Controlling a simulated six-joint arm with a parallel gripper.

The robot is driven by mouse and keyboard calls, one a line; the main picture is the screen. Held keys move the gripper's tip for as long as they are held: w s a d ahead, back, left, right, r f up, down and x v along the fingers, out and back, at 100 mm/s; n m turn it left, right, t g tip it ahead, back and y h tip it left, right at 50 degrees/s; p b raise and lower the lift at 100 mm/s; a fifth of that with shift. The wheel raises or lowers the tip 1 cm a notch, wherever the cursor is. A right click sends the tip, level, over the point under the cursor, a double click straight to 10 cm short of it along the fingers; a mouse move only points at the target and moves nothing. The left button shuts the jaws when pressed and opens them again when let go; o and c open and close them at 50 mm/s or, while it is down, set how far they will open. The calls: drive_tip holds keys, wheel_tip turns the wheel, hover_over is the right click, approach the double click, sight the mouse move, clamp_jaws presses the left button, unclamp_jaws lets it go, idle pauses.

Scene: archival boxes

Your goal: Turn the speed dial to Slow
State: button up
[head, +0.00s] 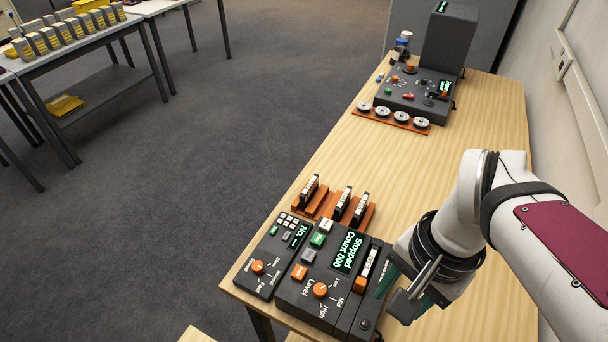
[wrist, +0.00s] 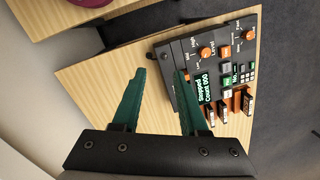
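The left control unit (head: 262,262) is a dark box on the wooden table. It carries an orange dial (head: 258,267) with small labels around it that appear to include Slow and Fast; its pointer setting is too small to read. In the wrist view, an orange dial (wrist: 249,33) shows near the right edge of the panel. My gripper (head: 405,290) is to the right of the units, apart from this dial. In the wrist view, its teal fingers (wrist: 160,80) are spread with nothing between them.
The larger unit beside it has an orange Level dial (head: 320,290) and a display (head: 348,252) reading Stopped, Count 000. Orange holders with cassettes (head: 343,205) stand behind. Another machine (head: 415,92) and a rack of reels (head: 391,117) sit farther back. The table's middle (head: 400,165) is clear.

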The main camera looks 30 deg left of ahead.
drive_tip(key=shift+o, duration=1.1)
drive_tip(key=w+a+n, duration=0.1)
drive_tip(key=w+a, duration=0.4)
drive_tip(key=a, duration=0.4)
drive_tip(key=shift+f, duration=0.35)
drive_tip(key=shift+n+h, duration=0.3)
drive_tip(key=shift+h, duration=0.1)
drive_tip(key=a, duration=0.2)
drive_tip(key=w+a+f, duration=0.1)
drive_tip(key=a, duration=0.4)
drive_tip(key=shift+w+a+f, duration=0.3)
drive_tip(key=shift+a+f, duration=0.05)
drive_tip(key=shift+a, duration=0.05)
hover_over(257, 265)
wheel_tip(257, 265, down, 4)
drive_tip(key=f, duration=0.1)
drive_tip(key=shift+n+t, duration=0.3)
drive_tip(key=shift+n, duration=0.1)
wheel_tip(257, 265, down, 14)
drive_tip(key=shift+r, duration=0.2)
drive_tip(key=shift+f, duration=0.75)
clamp_jaws()
